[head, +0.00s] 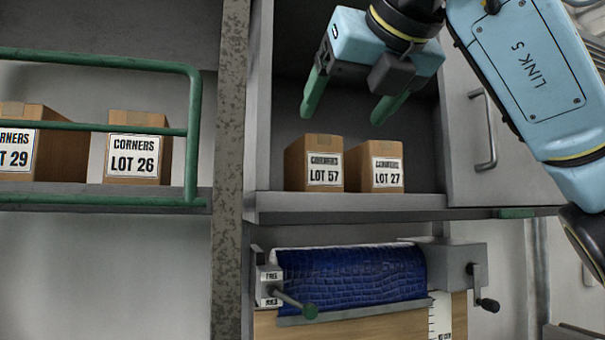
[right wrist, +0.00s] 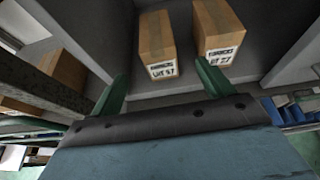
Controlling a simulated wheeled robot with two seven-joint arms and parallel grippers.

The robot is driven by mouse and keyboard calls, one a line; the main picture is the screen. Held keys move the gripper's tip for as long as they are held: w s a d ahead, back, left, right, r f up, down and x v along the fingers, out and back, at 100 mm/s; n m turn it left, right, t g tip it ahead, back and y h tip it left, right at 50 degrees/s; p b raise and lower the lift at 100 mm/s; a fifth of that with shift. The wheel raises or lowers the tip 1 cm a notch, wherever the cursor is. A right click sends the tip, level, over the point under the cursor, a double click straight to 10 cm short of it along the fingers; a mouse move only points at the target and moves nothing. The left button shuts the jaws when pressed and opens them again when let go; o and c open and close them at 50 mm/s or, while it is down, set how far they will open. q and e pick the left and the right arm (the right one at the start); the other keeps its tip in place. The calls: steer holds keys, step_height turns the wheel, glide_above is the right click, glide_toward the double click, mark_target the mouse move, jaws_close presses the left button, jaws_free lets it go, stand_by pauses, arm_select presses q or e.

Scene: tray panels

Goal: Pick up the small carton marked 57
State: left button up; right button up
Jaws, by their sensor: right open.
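The small brown carton marked LOT 57 (head: 313,163) stands upright in the open cubby, left of a similar carton marked LOT 27 (head: 374,167). My right gripper (head: 340,115) is open and empty, its two green fingers pointing down above and in front of the cartons. In the right wrist view the carton marked 57 (right wrist: 157,40) lies beyond the gap between the green fingers (right wrist: 162,85), and the carton marked 27 (right wrist: 215,30) is beyond the right finger. The fingers appear apart from both cartons. My left gripper is not in view.
The cubby's floor (head: 350,204) has a front lip, with a grey wall on its left and a closed cabinet door with a handle (head: 484,130) on its right. Cartons marked LOT 26 (head: 135,157) and LOT 29 (head: 50,150) stand behind a green rail (head: 193,130). A blue roll (head: 350,275) is below.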

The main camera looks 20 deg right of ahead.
mark_target(325, 139)
steer(key=p+x, duration=0.2)
steer(key=x, duration=0.4)
steer(key=shift+w+f, duration=0.1)
steer(key=shift+w, duration=0.1)
steer(key=shift+w+f, duration=0.15)
steer(key=shift+w, duration=0.15)
steer(key=shift+r+p+x, duration=0.25)
steer(key=shift+p+x, duration=0.65)
steer(key=shift+x, duration=0.3)
steer(key=x, duration=0.2)
steer(key=shift+w+a+f+p, duration=0.15)
steer(key=shift+w+p, duration=0.1)
steer(key=shift+p, duration=0.15)
steer(key=shift+w+f, duration=0.15)
steer(key=shift+w, duration=0.05)
steer(key=shift+s, duration=0.1)
steer(key=shift+c, duration=0.4)
steer(key=c, duration=1.1)
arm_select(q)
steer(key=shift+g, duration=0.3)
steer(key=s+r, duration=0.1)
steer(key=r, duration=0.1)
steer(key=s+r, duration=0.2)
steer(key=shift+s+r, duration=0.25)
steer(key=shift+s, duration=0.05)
